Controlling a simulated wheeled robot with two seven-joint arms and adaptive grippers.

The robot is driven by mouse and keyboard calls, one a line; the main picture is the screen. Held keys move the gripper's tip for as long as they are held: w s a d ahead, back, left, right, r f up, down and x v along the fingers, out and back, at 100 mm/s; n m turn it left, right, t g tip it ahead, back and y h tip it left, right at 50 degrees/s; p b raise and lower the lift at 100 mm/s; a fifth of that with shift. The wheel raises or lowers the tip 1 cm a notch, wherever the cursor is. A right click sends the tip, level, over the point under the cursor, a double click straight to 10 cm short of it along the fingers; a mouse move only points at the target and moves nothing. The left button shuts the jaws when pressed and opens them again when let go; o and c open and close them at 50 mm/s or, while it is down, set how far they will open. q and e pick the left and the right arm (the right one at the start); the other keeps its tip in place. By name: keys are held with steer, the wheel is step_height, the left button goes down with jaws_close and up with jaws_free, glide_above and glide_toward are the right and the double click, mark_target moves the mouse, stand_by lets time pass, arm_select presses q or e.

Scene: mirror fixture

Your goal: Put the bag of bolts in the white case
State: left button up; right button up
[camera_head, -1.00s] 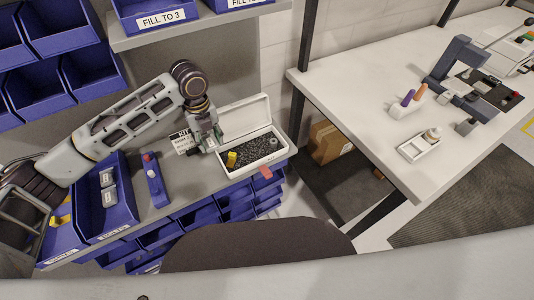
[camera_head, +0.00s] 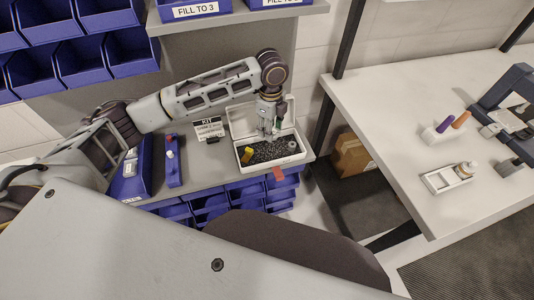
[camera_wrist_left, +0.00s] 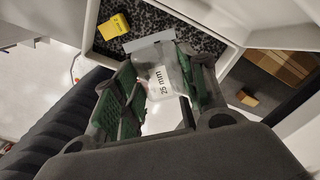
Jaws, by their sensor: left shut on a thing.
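The white case (camera_head: 268,169) stands open on the grey bench with its lid raised at the back. Dark speckled foam lines it, and it holds a yellow item (camera_head: 247,155) at its left and a small pale round item (camera_head: 292,145) at its right. My left gripper (camera_head: 268,128) is over the case's back middle, pointing down. In the left wrist view, the gripper is shut on a clear bag of bolts (camera_wrist_left: 160,78) with a white "25 mm" label. The bag hangs over the foam; its lower contact is unclear. My right gripper is out of view.
A kit card (camera_head: 208,129) stands left of the case. A blue holder (camera_head: 173,162) and a blue bin (camera_head: 132,178) are further left. A red tag (camera_head: 278,174) is at the bench's front edge. A white table (camera_head: 390,110) stands at the right.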

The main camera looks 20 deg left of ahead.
arm_select(q)
steer(key=shift+s+a+n, duration=0.1)
steer(key=shift+n, duration=2.5)
steer(key=shift+f, duration=0.1)
glide_above(269, 152)
steer(key=shift+f, duration=2.4)
steer(key=shift+f, duration=2.5)
